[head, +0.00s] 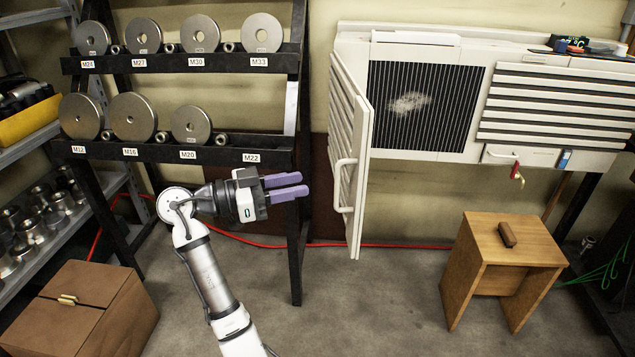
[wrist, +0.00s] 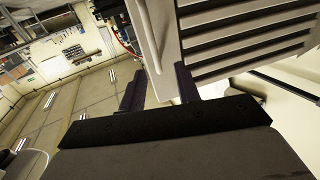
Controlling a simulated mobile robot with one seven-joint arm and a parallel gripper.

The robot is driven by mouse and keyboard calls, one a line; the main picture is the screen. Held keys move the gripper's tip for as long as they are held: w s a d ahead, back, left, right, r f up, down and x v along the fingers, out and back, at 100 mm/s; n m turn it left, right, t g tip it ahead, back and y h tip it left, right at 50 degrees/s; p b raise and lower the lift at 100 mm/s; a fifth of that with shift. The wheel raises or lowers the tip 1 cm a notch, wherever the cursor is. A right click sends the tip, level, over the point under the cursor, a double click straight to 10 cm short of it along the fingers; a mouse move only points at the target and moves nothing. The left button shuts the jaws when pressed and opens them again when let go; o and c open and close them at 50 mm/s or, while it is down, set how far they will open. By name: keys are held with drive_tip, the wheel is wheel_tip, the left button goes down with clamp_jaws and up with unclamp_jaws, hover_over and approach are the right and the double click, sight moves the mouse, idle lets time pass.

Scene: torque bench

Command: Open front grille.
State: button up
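The front grille (head: 350,155), a white slatted panel, stands swung out on the left side of the wall unit, with the dark pleated filter (head: 425,105) uncovered behind it. Its white bar handle (head: 341,185) is on the slatted face. My gripper (head: 304,183) is left of the grille's lower part, its purple fingers pointing right towards the handle and apart from it. In the wrist view the grille (wrist: 245,28) and handle (wrist: 146,38) show beyond the fingertips (wrist: 158,78). The fingers are spread with nothing between them.
A black rack (head: 180,150) with metal discs stands behind my arm. A wooden stool (head: 505,255) with a small brown block is at the right, and a brown box (head: 82,310) is at the lower left. A red cable (head: 390,245) runs along the floor. The middle floor is clear.

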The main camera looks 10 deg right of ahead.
drive_tip(key=a, duration=0.6)
drive_tip(key=shift+s, duration=0.35)
